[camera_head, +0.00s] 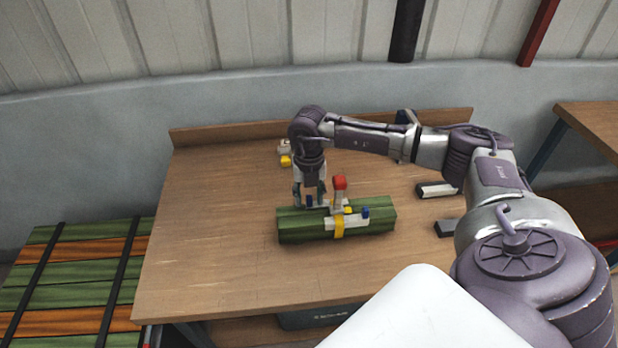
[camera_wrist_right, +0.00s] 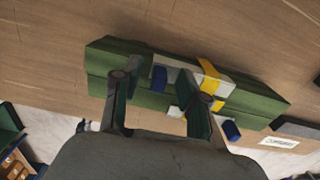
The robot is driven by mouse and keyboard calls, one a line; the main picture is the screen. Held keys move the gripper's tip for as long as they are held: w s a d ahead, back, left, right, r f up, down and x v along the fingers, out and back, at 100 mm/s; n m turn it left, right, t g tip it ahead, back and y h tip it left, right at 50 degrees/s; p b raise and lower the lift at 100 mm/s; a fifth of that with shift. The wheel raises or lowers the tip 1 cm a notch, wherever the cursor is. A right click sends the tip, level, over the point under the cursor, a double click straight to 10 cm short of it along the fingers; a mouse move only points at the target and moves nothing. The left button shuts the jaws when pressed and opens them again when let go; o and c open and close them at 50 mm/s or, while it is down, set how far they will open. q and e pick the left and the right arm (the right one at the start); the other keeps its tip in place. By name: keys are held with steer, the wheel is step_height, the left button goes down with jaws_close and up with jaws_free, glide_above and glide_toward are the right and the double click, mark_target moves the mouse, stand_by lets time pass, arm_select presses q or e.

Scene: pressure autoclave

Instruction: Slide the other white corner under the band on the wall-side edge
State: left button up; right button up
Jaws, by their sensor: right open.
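A green beam bundle (camera_head: 290,225) lies on the wooden table, with a yellow band (camera_head: 339,229) around it. One white corner (camera_head: 358,222) with a blue tab (camera_head: 365,212) sits on the near edge, under the band. My right gripper (camera_head: 309,203) points down at the bundle's wall-side edge, left of the band. In the right wrist view the open fingers (camera_wrist_right: 162,100) stand either side of another blue tab (camera_wrist_right: 160,79). Its white corner (camera_wrist_right: 187,78) reaches the band (camera_wrist_right: 209,76); overlap is hard to judge. Contact with the tab cannot be told. My left gripper is out of view.
A red-topped white piece (camera_head: 340,184) stands up by the band, right of my gripper. Small white and yellow items (camera_head: 285,160) lie at the back of the table (camera_head: 210,240). A dark-and-white block (camera_head: 437,190) lies to the right. The table's left side is clear.

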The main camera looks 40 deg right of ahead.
steer(key=shift+r, duration=0.1)
step_height(320, 180, up, 12)
stand_by(0.4)
